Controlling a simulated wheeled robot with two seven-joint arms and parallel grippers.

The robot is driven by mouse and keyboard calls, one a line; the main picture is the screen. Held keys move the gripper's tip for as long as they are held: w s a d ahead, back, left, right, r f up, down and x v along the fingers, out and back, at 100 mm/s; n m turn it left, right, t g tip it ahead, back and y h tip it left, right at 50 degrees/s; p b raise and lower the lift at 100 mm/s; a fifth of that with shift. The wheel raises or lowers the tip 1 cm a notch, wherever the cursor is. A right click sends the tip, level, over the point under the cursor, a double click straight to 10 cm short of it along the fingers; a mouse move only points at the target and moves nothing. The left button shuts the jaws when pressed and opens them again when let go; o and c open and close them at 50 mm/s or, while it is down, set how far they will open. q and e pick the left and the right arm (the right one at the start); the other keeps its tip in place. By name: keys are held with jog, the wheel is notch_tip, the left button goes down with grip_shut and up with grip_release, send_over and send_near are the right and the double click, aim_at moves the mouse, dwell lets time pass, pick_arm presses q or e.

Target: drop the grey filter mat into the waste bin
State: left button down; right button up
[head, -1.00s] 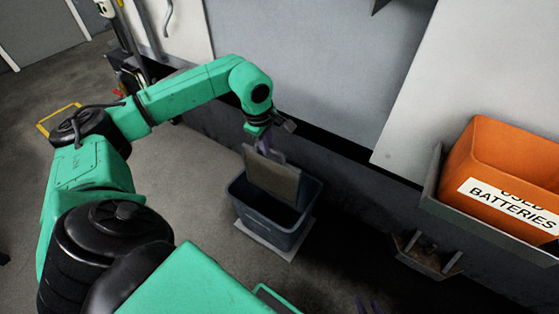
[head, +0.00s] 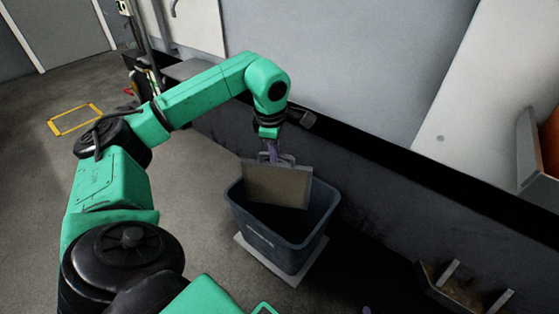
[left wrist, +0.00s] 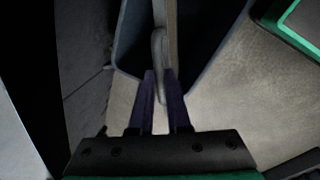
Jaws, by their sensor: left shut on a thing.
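The grey filter mat (head: 277,186) is a flat panel with a grey frame and a handle loop on top. My left gripper (head: 271,150) is shut on that handle, and the mat hangs upright below it. In the left wrist view the fingers (left wrist: 161,100) pinch the handle, and the mat is seen edge-on against the bin's dark opening. The waste bin (head: 268,242) is dark blue-grey and open at the top. The mat's lower edge overlaps the bin mouth; its exact height is unclear. Only a small purple tip of my right gripper (head: 367,310) shows at the bottom edge.
The bin stands on a pale plate (head: 289,277) on the floor, close to the grey machine wall (head: 370,60). An orange container (head: 550,140) is cut off at the right edge. A small tray (head: 462,291) is at the lower right. Floor left of the bin is clear.

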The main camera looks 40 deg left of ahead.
pick_arm(q)
jog(key=shift+r, duration=0.1)
jog(key=c, duration=0.8)
grip_release()
notch_tip(320, 180, up, 14)
jog(key=s+d+p, duration=0.1)
jog(key=s+p, duration=0.1)
jog(key=p, duration=0.4)
jog(key=shift+s+d, duration=0.2)
jog(key=shift+s, duration=0.05)
pick_arm(e)
notch_tip(320, 180, up, 6)
jog(key=d+n+g, duration=0.1)
jog(key=g, duration=0.1)
jog(key=shift+w+d+g+h, duration=0.15)
jog(key=shift+d+g+h, duration=0.15)
jog(key=shift+d, duration=0.05)
